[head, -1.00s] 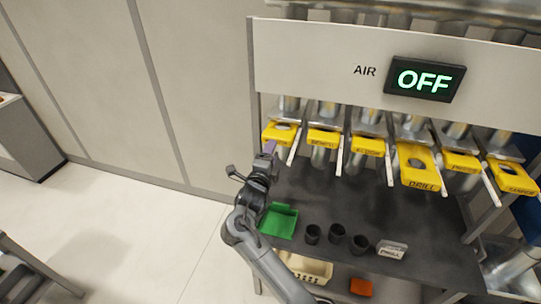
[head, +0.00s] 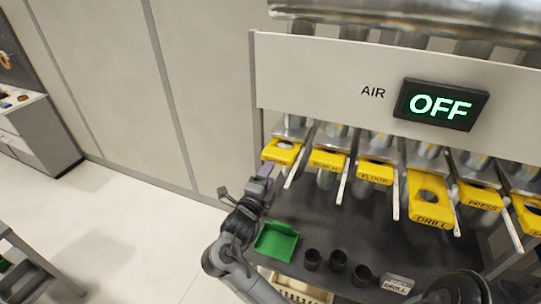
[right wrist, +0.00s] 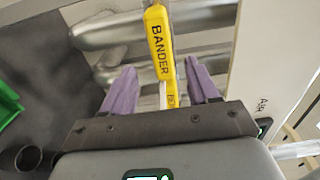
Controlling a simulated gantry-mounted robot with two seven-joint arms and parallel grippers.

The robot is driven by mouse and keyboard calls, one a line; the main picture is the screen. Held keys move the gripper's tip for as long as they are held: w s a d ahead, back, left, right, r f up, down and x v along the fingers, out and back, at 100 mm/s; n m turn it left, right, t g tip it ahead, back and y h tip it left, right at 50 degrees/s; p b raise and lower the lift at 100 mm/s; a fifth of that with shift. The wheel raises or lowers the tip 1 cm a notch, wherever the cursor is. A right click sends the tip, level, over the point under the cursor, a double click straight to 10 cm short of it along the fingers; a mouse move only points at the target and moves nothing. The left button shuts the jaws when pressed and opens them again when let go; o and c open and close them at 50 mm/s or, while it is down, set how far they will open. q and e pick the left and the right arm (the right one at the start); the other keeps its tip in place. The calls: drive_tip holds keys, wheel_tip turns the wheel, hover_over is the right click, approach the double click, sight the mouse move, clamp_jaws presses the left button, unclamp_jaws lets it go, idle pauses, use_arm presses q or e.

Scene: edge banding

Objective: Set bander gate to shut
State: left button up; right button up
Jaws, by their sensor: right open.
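The bander gate is the leftmost yellow slide plate (head: 282,152) in the row under the white AIR panel. In the right wrist view it shows edge-on with "BANDER" lettering (right wrist: 159,45). My right gripper (head: 266,171) is just below and left of this plate, with its purple fingers pointing up at it. In the right wrist view the fingers (right wrist: 163,88) are spread, with the yellow plate in line with the gap between them. I cannot tell whether they touch it. My left gripper does not show.
Other yellow gates hang to the right; the drill gate (head: 429,201) hangs lower, with its hole visible. The display (head: 440,104) reads OFF.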

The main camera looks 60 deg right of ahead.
sight(276, 161)
drive_tip(key=d, duration=0.2)
drive_tip(key=w+d+p, duration=0.1)
drive_tip(key=d, duration=0.4)
drive_tip(key=shift+w+d+r+p, duration=0.2)
drive_tip(key=shift+w+d+p, duration=0.05)
drive_tip(key=shift+w+p, duration=0.1)
drive_tip(key=shift+w+d+f, duration=0.1)
drive_tip(key=shift+d, duration=0.85)
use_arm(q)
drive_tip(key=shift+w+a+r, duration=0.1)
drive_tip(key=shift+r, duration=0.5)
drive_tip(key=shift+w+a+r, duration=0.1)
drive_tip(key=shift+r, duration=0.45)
use_arm(e)
clamp_jaws()
drive_tip(key=d+b, duration=0.2)
drive_tip(key=d, duration=0.1)
drive_tip(key=shift+w+d+f+b, duration=0.15)
drive_tip(key=shift+w+d+b, duration=0.15)
drive_tip(key=shift+w+b, duration=0.05)
drive_tip(key=shift+a, duration=0.1)
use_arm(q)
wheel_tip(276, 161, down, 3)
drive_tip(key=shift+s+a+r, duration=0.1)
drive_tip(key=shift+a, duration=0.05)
